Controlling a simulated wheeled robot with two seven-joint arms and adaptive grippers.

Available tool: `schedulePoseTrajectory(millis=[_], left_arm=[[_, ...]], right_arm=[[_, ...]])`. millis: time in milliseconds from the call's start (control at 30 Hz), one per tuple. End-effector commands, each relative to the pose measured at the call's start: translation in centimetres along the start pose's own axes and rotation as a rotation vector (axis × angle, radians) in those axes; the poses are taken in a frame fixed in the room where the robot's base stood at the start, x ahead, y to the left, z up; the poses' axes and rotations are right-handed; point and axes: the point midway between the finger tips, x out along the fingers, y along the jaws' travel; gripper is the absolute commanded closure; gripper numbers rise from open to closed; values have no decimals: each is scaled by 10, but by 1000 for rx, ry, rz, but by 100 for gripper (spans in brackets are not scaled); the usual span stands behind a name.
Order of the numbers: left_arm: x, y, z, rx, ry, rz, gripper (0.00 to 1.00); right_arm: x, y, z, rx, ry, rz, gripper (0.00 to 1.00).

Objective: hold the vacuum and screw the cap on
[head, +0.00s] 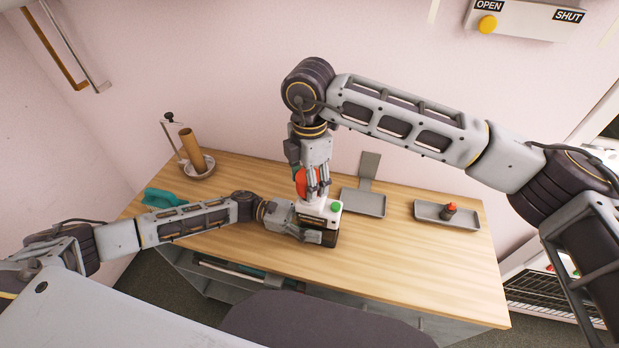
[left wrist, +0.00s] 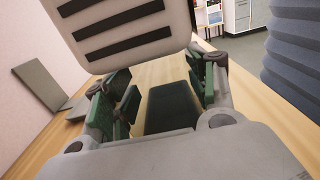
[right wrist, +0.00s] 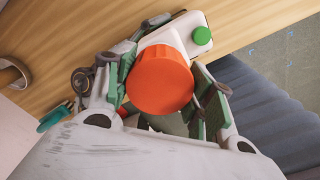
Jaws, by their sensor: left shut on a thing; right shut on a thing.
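The vacuum (head: 322,212) is a white body with a green button and a dark lower part, near the middle of the wooden table. My left gripper (head: 312,235) comes from the left and is shut on its dark lower part. In the left wrist view that dark block (left wrist: 172,108) sits between the green pads, with a slotted white face (left wrist: 115,35) above. My right gripper (head: 314,190) points down over the vacuum, shut on the red-orange cap (right wrist: 160,80). The cap is right by the white body (right wrist: 192,32); whether its threads are engaged is hidden.
A grey tray (head: 364,204) with an upright plate lies behind the vacuum. Another grey tray (head: 432,213) at right holds a small red-topped dark item (head: 450,210). A teal object (head: 163,197) and a brown roll (head: 192,150) on a stand are at left. The front right tabletop is clear.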

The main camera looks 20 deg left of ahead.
Motion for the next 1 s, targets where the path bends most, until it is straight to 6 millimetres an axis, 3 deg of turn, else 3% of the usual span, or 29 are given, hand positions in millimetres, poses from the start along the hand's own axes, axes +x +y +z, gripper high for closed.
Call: schedulePoseTrajectory(millis=[1000], left_arm=[[0,0,0,-1,1,1,86]], right_arm=[[18,0,0,0,0,0,63]])
